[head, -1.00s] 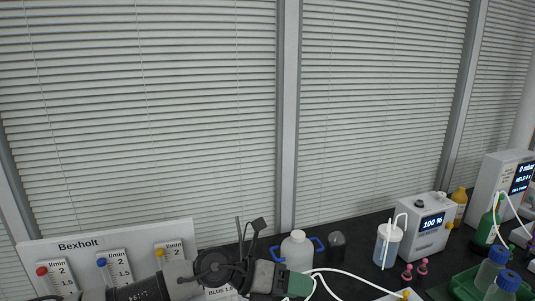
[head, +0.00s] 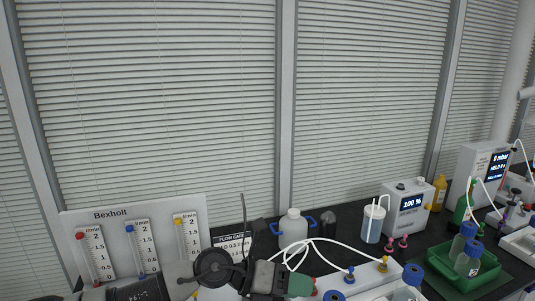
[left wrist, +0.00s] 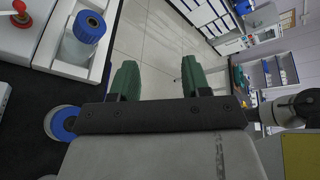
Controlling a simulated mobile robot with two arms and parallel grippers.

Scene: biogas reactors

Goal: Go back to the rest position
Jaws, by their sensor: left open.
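My left gripper (left wrist: 160,80) shows in the left wrist view with its two green fingers spread apart and nothing between them. Beyond the fingers there is pale tiled floor. In the head view my left arm comes in at the bottom, and the left gripper (head: 300,284) sits at the lower middle edge, over the front of the bench. My right gripper is in neither view.
Behind my left arm are a flowmeter panel (head: 110,228), a white bottle (head: 293,229) and tubing. To the right are a 100 % device (head: 407,214), a green tray (head: 445,282) and blue-capped bottles. A blue-capped bottle (left wrist: 80,42) stands beside the gripper in a white rack.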

